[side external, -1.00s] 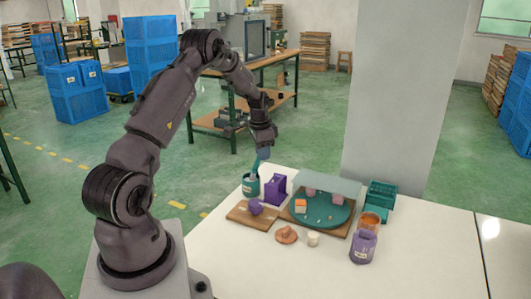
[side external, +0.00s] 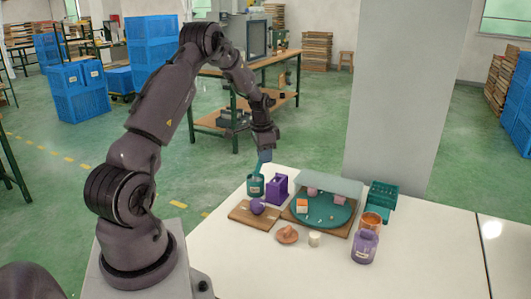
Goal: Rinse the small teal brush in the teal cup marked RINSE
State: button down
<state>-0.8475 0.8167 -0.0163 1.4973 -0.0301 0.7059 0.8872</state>
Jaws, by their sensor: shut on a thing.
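My gripper (side external: 266,150) is above the teal cup (side external: 255,186), near the table's far left edge. It is shut on the teal brush (side external: 260,166), which slants down to the left from the jaws. The lower end of the brush is at the cup's mouth and seems to go inside, so its tip is hidden. The cup stands upright and has a small pale label on its front, too small to read here.
A purple holder (side external: 277,187) stands close to the cup's right. In front is a wooden board (side external: 241,215) with a purple round thing (side external: 257,207). A round teal tray (side external: 325,221) with small blocks lies to the right. A purple jar (side external: 364,247) stands farther right.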

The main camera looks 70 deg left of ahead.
jog(key=shift+w+a, duration=0.35)
jog(key=shift+w, duration=0.1)
jog(key=shift+r, duration=0.1)
jog(key=r, duration=0.2)
jog(key=w+r, duration=0.1)
jog(key=r, duration=0.1)
jog(key=shift+w+d+r, duration=0.1)
jog(key=shift+w+d, duration=0.05)
dwell(0.7)
notch_tip(320, 180, up, 4)
jog(key=shift+r, duration=0.25)
dwell(0.3)
